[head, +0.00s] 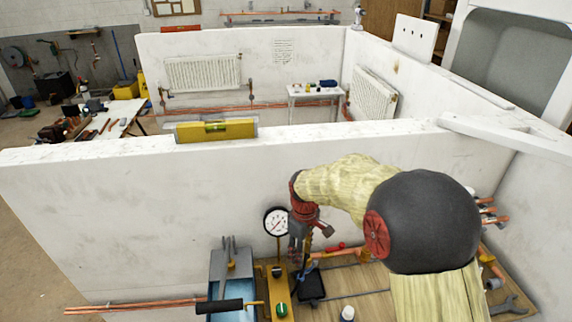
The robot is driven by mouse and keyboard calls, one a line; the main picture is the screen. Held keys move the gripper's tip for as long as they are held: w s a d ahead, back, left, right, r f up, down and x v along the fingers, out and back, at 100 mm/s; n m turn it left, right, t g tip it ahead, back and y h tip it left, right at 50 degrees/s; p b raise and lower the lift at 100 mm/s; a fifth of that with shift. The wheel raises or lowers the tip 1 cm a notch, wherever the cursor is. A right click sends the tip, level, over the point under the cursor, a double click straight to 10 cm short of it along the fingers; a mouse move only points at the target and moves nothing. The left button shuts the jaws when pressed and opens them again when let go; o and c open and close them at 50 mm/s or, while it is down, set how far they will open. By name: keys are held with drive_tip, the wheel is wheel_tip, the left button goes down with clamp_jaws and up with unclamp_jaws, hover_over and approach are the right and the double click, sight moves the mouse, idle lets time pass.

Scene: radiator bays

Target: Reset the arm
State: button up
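My arm reaches in from the right in the head view, with pale yellow sleeves, a dark round joint and red fittings. It is bent over the wall bay, and its end points down. My gripper (303,247) hangs close to the white pressure gauge (278,222), above the bench (375,292). The fingers are small and partly lost against the things behind them. I cannot tell whether they are open or shut, whether they hold anything, or whether they touch the gauge.
A yellow spirit level (215,130) lies on the white wall top (330,132). Below are a blue tray (218,262), a dark-handled tool (226,306), copper pipes (130,307) and a wrench (509,306). Walls enclose the bay behind and at right. Radiators (203,73) hang beyond.

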drive_tip(key=s+d+r+m+t+b, duration=0.2)
drive_tip(key=s+d+r+m, duration=0.1)
drive_tip(key=s, duration=0.6)
drive_tip(key=s+d+r+m+t+b, duration=0.1)
drive_tip(key=s+d+r+m+b, duration=0.2)
drive_tip(key=s+r, duration=0.3)
drive_tip(key=s+d+r+m+t+b, duration=0.2)
drive_tip(key=s+d+r+m, duration=0.1)
drive_tip(key=s, duration=0.9)
drive_tip(key=shift+s+d+r+m+t, duration=0.15)
drive_tip(key=shift+d+r+m+t, duration=0.15)
drive_tip(key=shift+r, duration=0.45)
